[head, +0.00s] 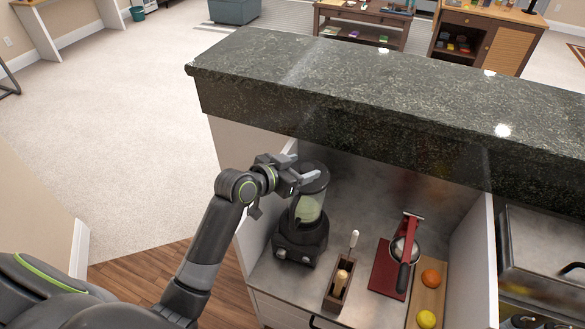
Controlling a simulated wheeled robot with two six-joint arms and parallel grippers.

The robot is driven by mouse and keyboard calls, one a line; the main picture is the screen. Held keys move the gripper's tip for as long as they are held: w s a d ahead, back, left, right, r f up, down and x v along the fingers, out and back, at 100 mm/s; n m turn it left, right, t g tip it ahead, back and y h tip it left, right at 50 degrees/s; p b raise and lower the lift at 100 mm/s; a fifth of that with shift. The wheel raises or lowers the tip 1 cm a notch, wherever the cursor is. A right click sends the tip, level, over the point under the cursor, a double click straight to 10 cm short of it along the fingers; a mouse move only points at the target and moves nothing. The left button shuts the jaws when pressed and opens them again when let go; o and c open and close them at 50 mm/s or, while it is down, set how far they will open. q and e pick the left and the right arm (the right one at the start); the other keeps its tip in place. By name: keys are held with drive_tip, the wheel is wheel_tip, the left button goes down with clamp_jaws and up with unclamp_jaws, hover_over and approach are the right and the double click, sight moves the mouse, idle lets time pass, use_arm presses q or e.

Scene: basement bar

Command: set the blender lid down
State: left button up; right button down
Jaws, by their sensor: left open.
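A dark blender (301,240) stands upright on the lower metal counter, with pale green contents showing in its clear jar (309,208). A dark round lid (321,184) appears to sit on top of the jar, partly hidden by my left gripper. My left gripper (304,167) is at the jar's top with its two grey fingers apart. I cannot tell whether the fingers touch the lid. My right gripper is not in view.
A high dark stone bar top (400,95) runs behind the lower counter. Right of the blender are a wooden box (335,299) with tools, a red press (384,270), and a board with an orange (431,277) and a lemon (426,319). A bare metal patch (345,205) lies behind these.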

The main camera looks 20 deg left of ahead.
use_arm(q)
drive_tip(key=v, duration=1.7)
drive_tip(key=shift+s+b, duration=0.2)
drive_tip(key=shift+b, duration=0.25)
drive_tip(key=shift+r, duration=0.15)
drive_tip(key=s+a+f+n+g+y, duration=0.2)
drive_tip(key=s+f+n+g+y, duration=0.15)
drive_tip(key=s+f, duration=0.6)
drive_tip(key=s+a+f+n+g+y, duration=0.25)
drive_tip(key=s+f+g+y, duration=0.2)
drive_tip(key=s+f, duration=0.5)
wheel_tip(320, 180, down, 25)
drive_tip(key=a+g, duration=0.2)
drive_tip(key=s+d+f+g+h, duration=0.1)
drive_tip(key=s+f, duration=1.4)
drive_tip(key=shift+s+f, duration=0.2)
drive_tip(key=shift+s, duration=0.2)
